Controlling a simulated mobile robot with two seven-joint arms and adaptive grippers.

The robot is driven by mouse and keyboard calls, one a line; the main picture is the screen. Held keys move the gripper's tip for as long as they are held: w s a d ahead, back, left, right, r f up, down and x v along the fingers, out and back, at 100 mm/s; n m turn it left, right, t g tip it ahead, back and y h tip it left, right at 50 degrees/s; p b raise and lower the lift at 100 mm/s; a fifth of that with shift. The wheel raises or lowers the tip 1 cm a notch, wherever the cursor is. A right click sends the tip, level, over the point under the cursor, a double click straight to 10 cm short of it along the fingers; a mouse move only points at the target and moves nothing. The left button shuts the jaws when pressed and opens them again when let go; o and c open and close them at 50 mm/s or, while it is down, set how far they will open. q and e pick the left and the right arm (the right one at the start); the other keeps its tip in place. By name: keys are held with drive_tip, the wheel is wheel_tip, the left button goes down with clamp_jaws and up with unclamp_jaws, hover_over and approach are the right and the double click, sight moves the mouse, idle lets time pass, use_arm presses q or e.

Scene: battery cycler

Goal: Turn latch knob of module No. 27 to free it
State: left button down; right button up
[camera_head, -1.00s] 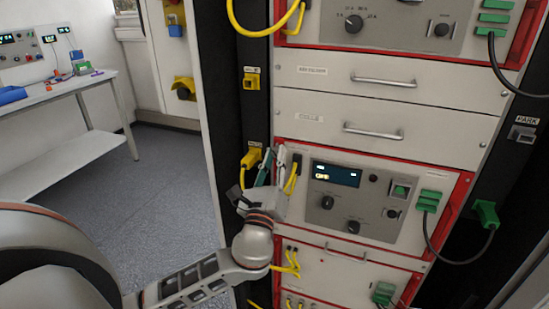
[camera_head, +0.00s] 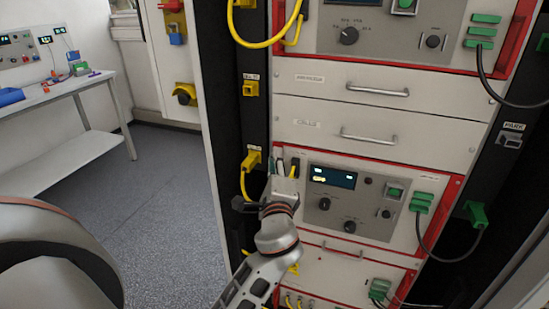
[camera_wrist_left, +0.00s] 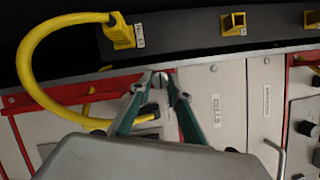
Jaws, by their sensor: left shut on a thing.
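The module with the dark lit display (camera_head: 333,177) sits in the rack, its panel framed in red. I cannot read a number 27 on it. My left gripper (camera_head: 278,158) is at the module's upper left corner, close to the yellow plug there. In the left wrist view its two green-sided fingers (camera_wrist_left: 160,84) converge on a small grey part, apparently the latch knob (camera_wrist_left: 158,78), at the red edge. They are shut on it. In the head view the gripper hides the knob. My right gripper is not in view.
A yellow cable plug (camera_head: 251,160) is in the rack's left post beside my gripper, and its cable (camera_wrist_left: 35,85) loops near the fingers. The drawer labelled CELLS (camera_head: 420,150) is above the module. Green plugs (camera_head: 421,202) and a dark cable are at its right.

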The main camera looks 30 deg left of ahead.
use_arm(q)
drive_tip(key=shift+n, duration=0.5)
drive_tip(key=c, duration=1.9)
unclamp_jaws()
drive_tip(key=r+v, duration=0.1)
drive_tip(key=v, duration=0.6)
drive_tip(key=shift+s+f, duration=0.2)
drive_tip(key=shift+f, duration=0.25)
drive_tip(key=shift+d, duration=0.15)
